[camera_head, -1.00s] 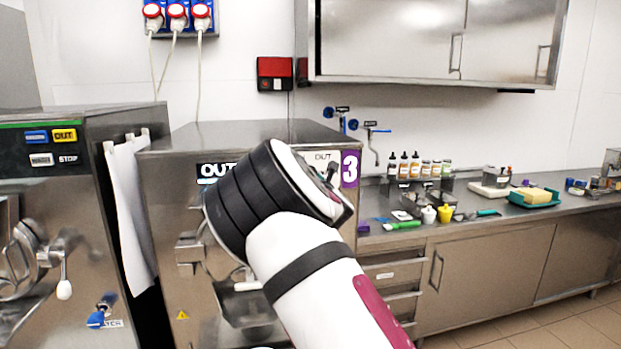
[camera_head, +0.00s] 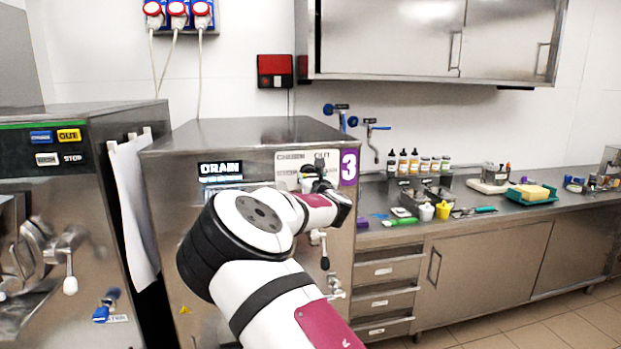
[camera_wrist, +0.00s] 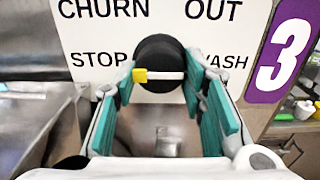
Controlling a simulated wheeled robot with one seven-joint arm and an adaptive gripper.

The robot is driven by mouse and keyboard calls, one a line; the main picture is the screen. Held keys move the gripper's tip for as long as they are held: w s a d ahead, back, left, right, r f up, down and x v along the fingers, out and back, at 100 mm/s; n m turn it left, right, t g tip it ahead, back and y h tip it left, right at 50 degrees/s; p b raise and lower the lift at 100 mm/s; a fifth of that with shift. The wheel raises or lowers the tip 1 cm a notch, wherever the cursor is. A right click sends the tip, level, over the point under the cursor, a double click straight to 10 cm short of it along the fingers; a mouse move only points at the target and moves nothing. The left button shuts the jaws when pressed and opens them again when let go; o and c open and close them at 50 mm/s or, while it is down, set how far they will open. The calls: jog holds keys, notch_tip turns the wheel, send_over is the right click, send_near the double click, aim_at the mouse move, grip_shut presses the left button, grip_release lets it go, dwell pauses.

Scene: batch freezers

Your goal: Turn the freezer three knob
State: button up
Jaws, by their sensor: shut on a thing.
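Freezer three (camera_head: 172,225) is a steel cabinet with a purple "3" label (camera_head: 348,168) and a display (camera_head: 220,171) reading "DRAIN". In the wrist view, its black round knob (camera_wrist: 158,52) has a white pointer bar with a yellow end lying toward the left. Around the knob are the words CHURN, OUT, STOP and WASH. My gripper (camera_wrist: 160,82) has its teal-padded fingers on both sides of the knob and is shut on it. In the head view my gripper (camera_head: 318,178) is at the panel beside the "3" and mostly hides the knob.
Another freezer (camera_head: 90,190) stands at the left with a white cloth (camera_head: 130,205) hanging between the two. At the right, a steel counter (camera_head: 440,232) holds bottles, cups and a green tray (camera_head: 532,198). A lever (camera_head: 324,250) sticks out below the gripper.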

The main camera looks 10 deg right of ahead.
jog(key=shift+f, duration=0.1)
jog(key=o, duration=1.1)
jog(key=s, duration=1.2)
